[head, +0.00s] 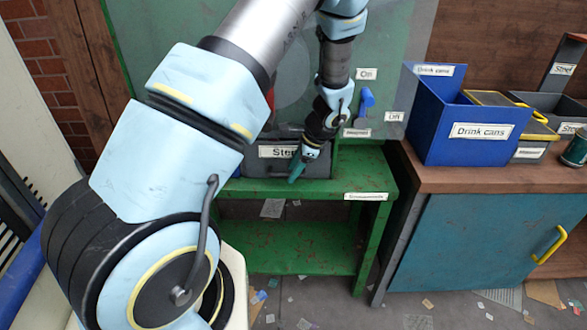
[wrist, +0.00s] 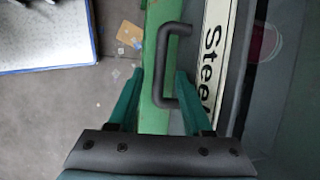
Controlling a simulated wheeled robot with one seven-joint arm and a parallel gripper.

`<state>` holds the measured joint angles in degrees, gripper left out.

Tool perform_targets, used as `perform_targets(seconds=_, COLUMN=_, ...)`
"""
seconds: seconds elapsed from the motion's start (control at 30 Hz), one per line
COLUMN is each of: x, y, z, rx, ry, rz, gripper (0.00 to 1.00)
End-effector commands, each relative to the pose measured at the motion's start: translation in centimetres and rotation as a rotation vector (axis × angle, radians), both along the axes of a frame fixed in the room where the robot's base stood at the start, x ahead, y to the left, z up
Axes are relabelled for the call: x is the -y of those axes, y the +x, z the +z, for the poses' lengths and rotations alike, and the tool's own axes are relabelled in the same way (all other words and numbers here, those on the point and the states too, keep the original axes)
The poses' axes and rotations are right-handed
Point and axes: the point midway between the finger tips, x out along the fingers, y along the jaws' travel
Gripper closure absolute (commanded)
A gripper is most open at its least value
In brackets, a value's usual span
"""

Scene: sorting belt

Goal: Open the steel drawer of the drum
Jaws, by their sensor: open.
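The steel drawer (head: 257,168) is a dark grey box front with a white "Steel" label, low on the drum (head: 395,60) above a green stand. The arm hides its right part. I cannot tell any gap around it. In the wrist view its label (wrist: 212,50) and its dark bar handle (wrist: 161,62) show. My gripper (head: 295,172) is at the drawer front, open and empty. In the wrist view its teal fingers (wrist: 159,75) lie on either side of the handle bar, one outside, one toward the drawer front. Contact cannot be told.
The green stand (head: 345,188) has a ledge below the drawer. A blue lever (head: 366,100) sits between On and Off labels. At right, a blue "Drink cans" bin (head: 450,145) stands on a bench. Scraps litter the floor (head: 330,300).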

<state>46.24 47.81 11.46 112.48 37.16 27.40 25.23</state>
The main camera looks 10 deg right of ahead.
Motion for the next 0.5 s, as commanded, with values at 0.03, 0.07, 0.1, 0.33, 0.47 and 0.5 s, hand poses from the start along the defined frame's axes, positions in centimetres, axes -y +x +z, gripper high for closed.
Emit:
perform_targets(seconds=0.03, x=-0.06, y=0.04, z=-0.12, rx=0.000, ry=0.000, rz=0.000, gripper=0.50)
perform_targets(seconds=0.07, x=-0.07, y=0.05, z=-0.17, rx=0.000, ry=0.000, rz=0.000, gripper=0.50)
perform_targets(seconds=0.1, x=-0.08, y=0.06, z=-0.21, rx=0.000, ry=0.000, rz=0.001, gripper=0.50)
perform_targets(seconds=0.33, x=-0.07, y=0.06, z=-0.19, rx=0.000, ry=0.000, rz=0.001, gripper=0.56)
perform_targets(seconds=0.47, x=-0.06, y=0.05, z=-0.19, rx=0.000, ry=0.000, rz=0.000, gripper=0.71)
perform_targets(seconds=0.5, x=-0.07, y=0.04, z=-0.17, rx=0.000, ry=0.000, rz=0.000, gripper=0.75)
